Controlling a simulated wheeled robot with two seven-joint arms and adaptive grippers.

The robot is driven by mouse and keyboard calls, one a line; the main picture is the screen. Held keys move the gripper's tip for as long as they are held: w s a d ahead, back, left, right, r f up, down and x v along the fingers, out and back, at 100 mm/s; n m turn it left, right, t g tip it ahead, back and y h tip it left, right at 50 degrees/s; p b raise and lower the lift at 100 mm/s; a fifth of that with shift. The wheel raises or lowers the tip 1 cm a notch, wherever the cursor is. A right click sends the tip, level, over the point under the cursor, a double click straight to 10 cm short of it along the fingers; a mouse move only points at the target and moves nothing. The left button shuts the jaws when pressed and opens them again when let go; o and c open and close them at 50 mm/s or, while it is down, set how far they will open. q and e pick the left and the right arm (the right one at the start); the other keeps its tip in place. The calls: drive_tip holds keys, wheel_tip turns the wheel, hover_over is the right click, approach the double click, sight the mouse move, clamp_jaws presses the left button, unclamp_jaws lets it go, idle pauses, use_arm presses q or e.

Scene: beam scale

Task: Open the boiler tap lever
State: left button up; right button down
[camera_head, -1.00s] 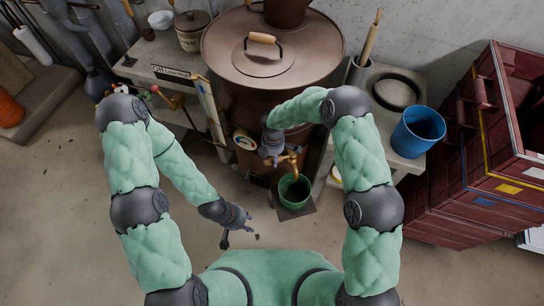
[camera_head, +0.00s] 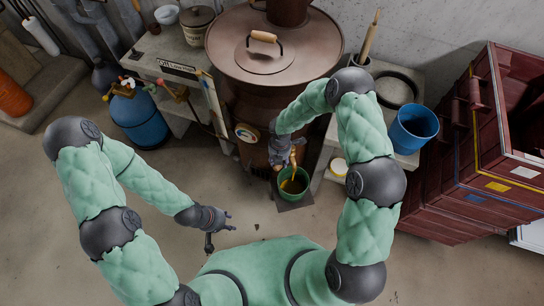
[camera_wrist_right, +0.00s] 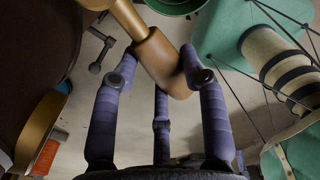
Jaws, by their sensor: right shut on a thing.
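The boiler (camera_head: 252,85) is a large brown drum with a wooden-handled lid, at the top middle of the head view. Its brass tap is low on the front, largely hidden by my right gripper (camera_head: 285,158). In the right wrist view, my right gripper's fingers (camera_wrist_right: 160,95) are shut around a wood-brown tap lever (camera_wrist_right: 162,58). A green bucket (camera_head: 306,190) stands under the tap, with something amber showing at and above its mouth, apparently liquid. My left gripper (camera_head: 222,228) is open and empty over the floor, left of the bucket.
A blue gas cylinder (camera_head: 138,120) stands left of the boiler, by a bench with a sugar pot (camera_head: 196,32). A blue bucket (camera_head: 413,130) is on the right bench, beside stacked red crates (camera_head: 460,170). Floor at the front left is clear.

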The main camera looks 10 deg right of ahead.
drive_tip(key=shift+s+d+n, duration=0.2)
drive_tip(key=shift+n, duration=0.3)
drive_tip(key=c, duration=0.6)
unclamp_jaws()
drive_tip(key=shift+c, duration=0.2)
wheel_tip(320, 180, up, 12)
idle(0.4)
